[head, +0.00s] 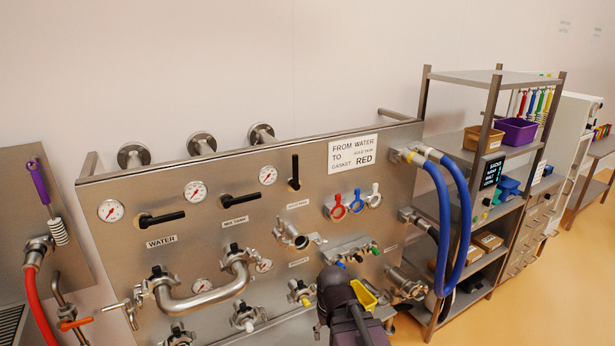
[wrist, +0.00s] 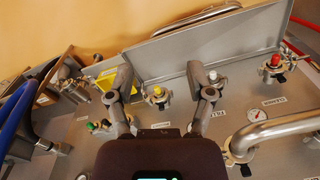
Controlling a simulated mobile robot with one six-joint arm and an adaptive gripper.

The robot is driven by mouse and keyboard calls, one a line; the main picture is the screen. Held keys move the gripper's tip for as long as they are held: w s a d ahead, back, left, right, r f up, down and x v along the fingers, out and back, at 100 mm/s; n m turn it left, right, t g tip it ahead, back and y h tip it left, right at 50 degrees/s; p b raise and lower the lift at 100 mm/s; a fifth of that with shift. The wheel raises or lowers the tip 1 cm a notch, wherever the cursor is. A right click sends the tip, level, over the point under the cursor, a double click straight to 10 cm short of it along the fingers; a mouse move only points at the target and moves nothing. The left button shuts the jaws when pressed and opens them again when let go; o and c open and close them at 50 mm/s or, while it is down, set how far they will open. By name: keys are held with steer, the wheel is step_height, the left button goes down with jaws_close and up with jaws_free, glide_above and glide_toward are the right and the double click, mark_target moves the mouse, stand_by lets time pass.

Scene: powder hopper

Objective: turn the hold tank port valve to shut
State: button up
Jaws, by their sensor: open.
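The steel panel (head: 330,160) carries black lever valves on its upper part. The WATER lever (head: 160,219) and the middle lever (head: 240,201) lie nearly level, and the right-hand lever (head: 295,172) stands upright.
A curved steel pipe (head: 205,298) juts from the panel at lower left. A yellow bin (head: 364,295) sits beside my arm. Shelves (head: 490,140) stand at right.

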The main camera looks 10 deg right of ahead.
steer(key=w+a+r+n+t+y+p, duration=0.1)
steer(key=w+a+r+n+t+y, duration=0.1)
steer(key=w, duration=0.4)
steer(key=w+a+r+n+t+y+p, duration=0.1)
steer(key=w+a+r+y, duration=0.15)
steer(key=w, duration=0.25)
steer(key=t+p, duration=0.6)
steer(key=t, duration=0.8)
glide_toward(296, 167)
steer(key=w, duration=0.2)
steer(key=shift+s+d+y, duration=0.1)
steer(key=shift+y, duration=0.25)
steer(key=shift+x, duration=4.5)
